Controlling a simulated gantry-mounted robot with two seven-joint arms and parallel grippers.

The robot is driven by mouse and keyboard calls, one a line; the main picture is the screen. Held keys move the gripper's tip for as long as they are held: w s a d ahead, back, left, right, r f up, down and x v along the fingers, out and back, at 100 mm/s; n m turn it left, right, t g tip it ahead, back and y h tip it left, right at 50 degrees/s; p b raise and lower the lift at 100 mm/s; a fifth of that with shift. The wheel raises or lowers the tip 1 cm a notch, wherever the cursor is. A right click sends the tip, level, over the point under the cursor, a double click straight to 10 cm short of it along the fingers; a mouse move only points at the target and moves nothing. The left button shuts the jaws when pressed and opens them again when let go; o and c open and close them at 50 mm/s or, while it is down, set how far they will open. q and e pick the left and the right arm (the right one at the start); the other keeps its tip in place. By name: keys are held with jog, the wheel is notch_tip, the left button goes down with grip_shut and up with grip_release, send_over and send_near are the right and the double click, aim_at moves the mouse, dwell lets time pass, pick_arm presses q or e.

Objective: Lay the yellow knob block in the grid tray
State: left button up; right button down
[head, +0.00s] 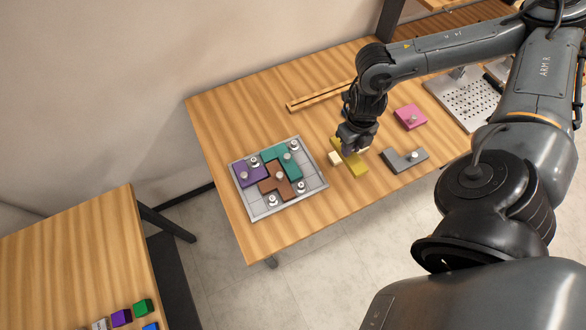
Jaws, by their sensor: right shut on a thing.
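The yellow knob block (356,166) is on the wooden table just right of the tray, partly covered by my right gripper (350,150). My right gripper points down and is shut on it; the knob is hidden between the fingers. I cannot tell whether the block touches the table. The grid tray (256,213) is grey and lies at the table's left end. It holds a purple block (243,176), a teal block (294,167) and a brown block (267,187), with bare grid cells at the right and front. My left gripper is not in view.
A grey block (398,162) and a pink block (409,115) lie to the right. Several metal knobs (272,200) stand on the tray. A wooden bar (310,100) lies behind; a perforated plate (465,98) is farther right.

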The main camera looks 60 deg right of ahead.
jog(key=shift+w+d+f, duration=0.15)
jog(key=shift+w+d, duration=0.05)
jog(key=shift+d, duration=0.15)
jog(key=shift+w+f, duration=0.1)
jog(key=shift+w, duration=0.25)
jog(key=shift+w+a+f, duration=0.95)
jog(key=shift+w+f, duration=0.6)
jog(key=shift+f, duration=0.15)
jog(key=shift+w+a+f, duration=0.9)
jog(key=shift+w+f, duration=0.6)
jog(key=shift+f, duration=0.15)
jog(key=shift+w+a+f, duration=0.95)
jog(key=shift+w+f, duration=0.6)
jog(key=shift+f, duration=0.15)
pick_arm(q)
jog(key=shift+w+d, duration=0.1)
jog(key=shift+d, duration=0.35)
pick_arm(e)
jog(key=shift+f, duration=0.15)
jog(key=shift+f, duration=0.15)
jog(key=c, duration=0.9)
grip_release()
jog(key=shift+c, duration=0.2)
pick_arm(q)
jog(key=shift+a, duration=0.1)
